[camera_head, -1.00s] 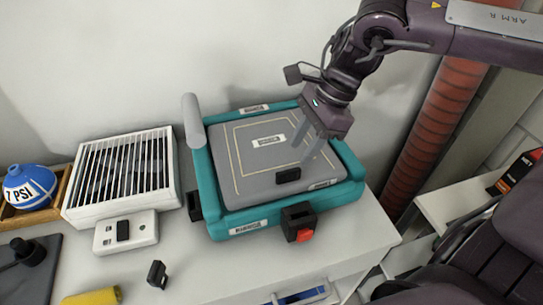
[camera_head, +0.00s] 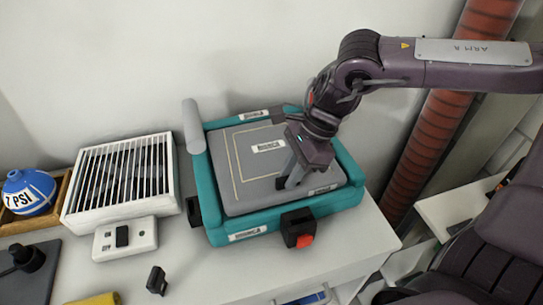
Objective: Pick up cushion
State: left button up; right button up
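The cushion seems to be the grey square pad (camera_head: 250,181) with a yellow line pattern and a white label, lying in a teal frame (camera_head: 210,198) on the white counter. My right gripper (camera_head: 291,183) points down at the pad's front right part, its fingertips at or very near the pad's surface. My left gripper is not in view.
A white slatted heater-like box (camera_head: 120,182) stands left of the frame. A blue ball (camera_head: 28,190) sits in a wooden tray farther left. A black clip (camera_head: 156,280) and a yellow roll (camera_head: 95,299) lie at the front. A red corrugated pipe (camera_head: 430,145) stands at right.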

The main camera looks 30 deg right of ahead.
grip_shut()
jog(key=shift+r, duration=0.15)
